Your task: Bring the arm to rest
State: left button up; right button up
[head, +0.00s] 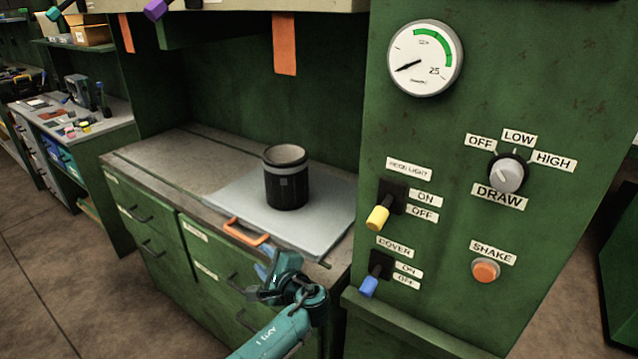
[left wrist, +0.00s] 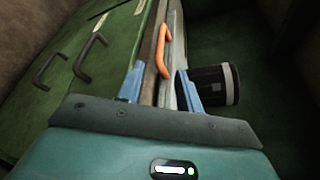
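My left arm comes in from the bottom of the head view. Its teal left gripper (head: 270,272) is in front of the bench edge, below the orange handle (head: 246,231). In the left wrist view my left gripper (left wrist: 160,88) has its two blue fingers apart with nothing held between them. The orange handle (left wrist: 163,45) shows beyond the fingertips, apart from them. My right gripper is in neither view.
A black canister (head: 287,178) stands upright on a grey plate (head: 225,203) on the green bench. At right, a green panel holds a gauge (head: 425,58), a DRAW knob (head: 508,173), yellow (head: 378,217) and blue (head: 369,286) switches and an orange SHAKE button (head: 486,271).

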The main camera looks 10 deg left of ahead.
pick_arm(q)
jog(key=s+f+n+g+h, duration=0.2)
jog(key=s+f+n+h, duration=0.15)
jog(key=s, duration=0.45)
jog(key=s+f+n+g+h, duration=0.25)
jog(key=s+f, duration=0.25)
jog(key=s, duration=0.3)
jog(key=s+d+r+n+g+h, duration=0.1)
jog(key=s+d+r+n+h, duration=0.15)
jog(key=s, duration=0.65)
jog(key=s+d+r+n+g+h, duration=0.1)
jog(key=s+r+n+h, duration=0.25)
jog(key=s, duration=0.65)
jog(key=w+d+f+t+h, duration=0.2)
jog(key=w+d+f+t, duration=0.3)
jog(key=w+f+t, duration=0.1)
jog(key=shift+d+f, duration=0.15)
jog(key=shift+f, duration=0.65)
jog(key=shift+t, duration=0.25)
